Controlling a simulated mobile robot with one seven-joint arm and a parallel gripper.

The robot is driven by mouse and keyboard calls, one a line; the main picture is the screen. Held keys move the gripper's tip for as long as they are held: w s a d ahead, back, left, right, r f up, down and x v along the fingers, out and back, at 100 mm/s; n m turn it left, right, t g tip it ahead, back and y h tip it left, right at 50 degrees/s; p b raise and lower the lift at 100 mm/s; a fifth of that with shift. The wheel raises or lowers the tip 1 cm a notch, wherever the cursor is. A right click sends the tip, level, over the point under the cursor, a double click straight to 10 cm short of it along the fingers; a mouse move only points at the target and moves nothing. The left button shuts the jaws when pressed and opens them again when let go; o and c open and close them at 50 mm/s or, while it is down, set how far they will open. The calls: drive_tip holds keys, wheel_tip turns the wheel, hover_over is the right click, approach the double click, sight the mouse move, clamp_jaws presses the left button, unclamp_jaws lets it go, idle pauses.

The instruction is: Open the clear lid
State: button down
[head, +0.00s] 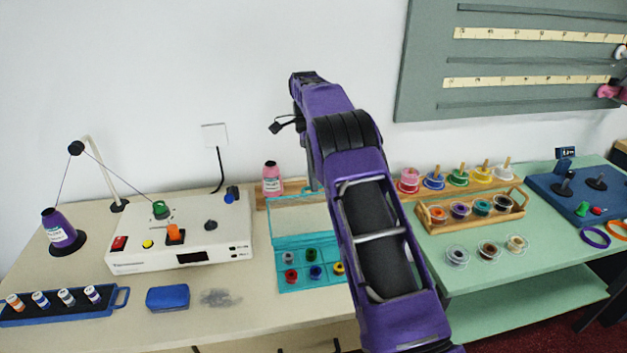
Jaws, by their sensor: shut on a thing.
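A teal box (313,277) sits on the beige counter with small coloured spools in its compartments. Its clear lid (298,220) stands raised at the back, tilted up from the hinge side. My purple arm crosses in front and hides the right part of the box and lid. A narrow grey part of my gripper (313,185) shows beside the arm at the lid's top edge. It is shut on the lid there, though the fingertips are mostly hidden.
A pink thread cone (271,180) stands behind the lid. A white winder machine (182,243) is to the left, with a blue case (167,298) in front. A wooden spool rack (470,212) stands to the right on the green table.

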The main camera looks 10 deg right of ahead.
drive_tip(key=shift+f, duration=0.2)
drive_tip(key=c, duration=1)
unclamp_jaws()
drive_tip(key=shift+o, duration=0.4)
drive_tip(key=shift+r, duration=0.1)
drive_tip(key=shift+s+r, duration=0.1)
drive_tip(key=shift+r, duration=0.05)
